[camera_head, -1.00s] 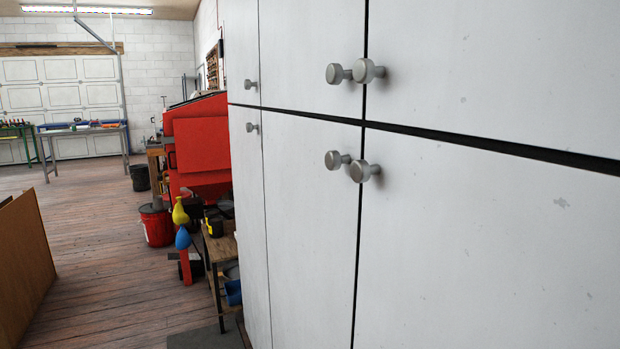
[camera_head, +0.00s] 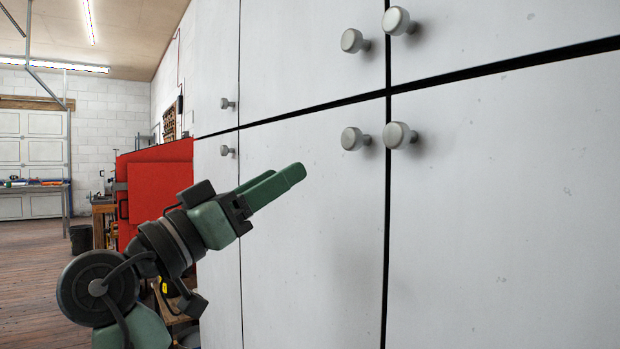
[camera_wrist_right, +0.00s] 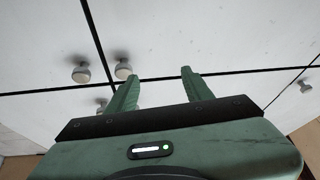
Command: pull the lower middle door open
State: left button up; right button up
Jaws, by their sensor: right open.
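The lower middle door (camera_head: 310,240) is a flat pale grey panel and looks shut, flush with its neighbours. Its round metal knob (camera_head: 354,139) sits near its upper right corner. In the wrist view, which appears upside down, this knob (camera_wrist_right: 123,69) shows just left of the fingers. My right gripper (camera_head: 286,177) is open and empty, to the left of the knob and slightly lower in the head view. Its green fingers (camera_wrist_right: 160,73) point toward the cabinet front and touch no knob that I can see. My left gripper is not in view.
The lower right door's knob (camera_head: 399,135) is close beside the middle one. Two upper knobs (camera_head: 354,41) (camera_head: 397,21) sit just above. A red cabinet (camera_head: 158,185) stands behind my arm. Open wooden floor (camera_head: 32,265) lies at left.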

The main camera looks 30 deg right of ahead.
aim_at(347, 142)
jog(key=s+r+m+g, duration=0.2)
jog(key=s+m+g, duration=0.2)
jog(key=s, duration=0.2)
jog(key=shift+t, duration=0.4)
jog(key=x, duration=0.8)
jog(key=shift+w+f, duration=0.1)
jog(key=shift+w, duration=0.1)
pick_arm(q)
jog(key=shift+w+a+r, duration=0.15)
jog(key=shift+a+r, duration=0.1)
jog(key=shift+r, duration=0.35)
pick_arm(e)
grip_shut()
